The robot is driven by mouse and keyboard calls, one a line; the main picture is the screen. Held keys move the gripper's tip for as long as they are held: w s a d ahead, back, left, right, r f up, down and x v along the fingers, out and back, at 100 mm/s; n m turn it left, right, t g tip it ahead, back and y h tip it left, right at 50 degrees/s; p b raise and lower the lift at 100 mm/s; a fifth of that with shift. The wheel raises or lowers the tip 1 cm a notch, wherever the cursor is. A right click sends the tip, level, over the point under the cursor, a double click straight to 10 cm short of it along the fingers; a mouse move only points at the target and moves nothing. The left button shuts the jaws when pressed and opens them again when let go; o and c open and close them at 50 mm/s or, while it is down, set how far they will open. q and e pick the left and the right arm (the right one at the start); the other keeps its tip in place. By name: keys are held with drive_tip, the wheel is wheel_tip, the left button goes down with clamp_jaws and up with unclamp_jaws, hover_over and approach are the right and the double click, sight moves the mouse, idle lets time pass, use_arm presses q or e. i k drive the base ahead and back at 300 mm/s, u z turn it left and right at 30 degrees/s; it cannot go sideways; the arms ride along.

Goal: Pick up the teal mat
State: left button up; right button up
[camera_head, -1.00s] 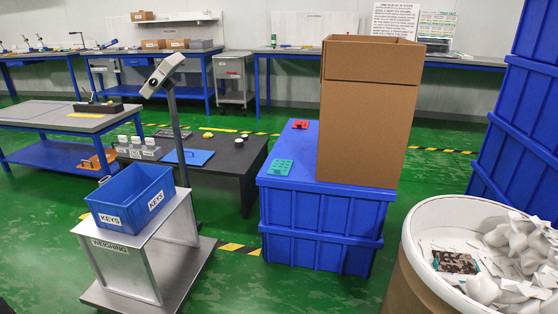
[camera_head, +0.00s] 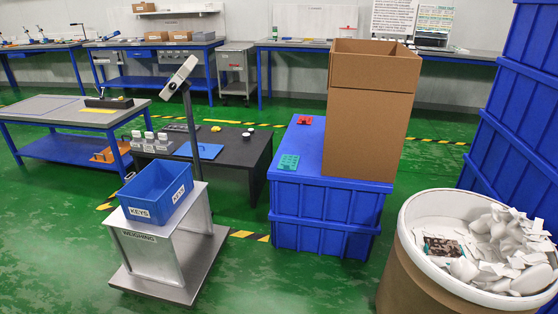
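A small teal mat (camera_head: 289,162) with a pattern of holes or bumps lies flat on the front left of the blue crate's top (camera_head: 308,157). A red piece (camera_head: 304,120) lies behind it on the same top. A tall brown cardboard box (camera_head: 367,120) stands to its right on the crate, apart from the mat. Neither of my grippers is in view.
A weighing stand (camera_head: 155,255) with a blue KEYS bin (camera_head: 156,210) stands at the left front. A drum (camera_head: 408,225) of white scraps, with a dark teal-edged piece inside, stands at the right front. Green floor is open before the blue crate.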

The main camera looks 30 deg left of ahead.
sight(288, 162)
drive_tip(key=u, duration=0.85)
drive_tip(key=i, duration=1.45)
drive_tip(key=u, duration=0.6)
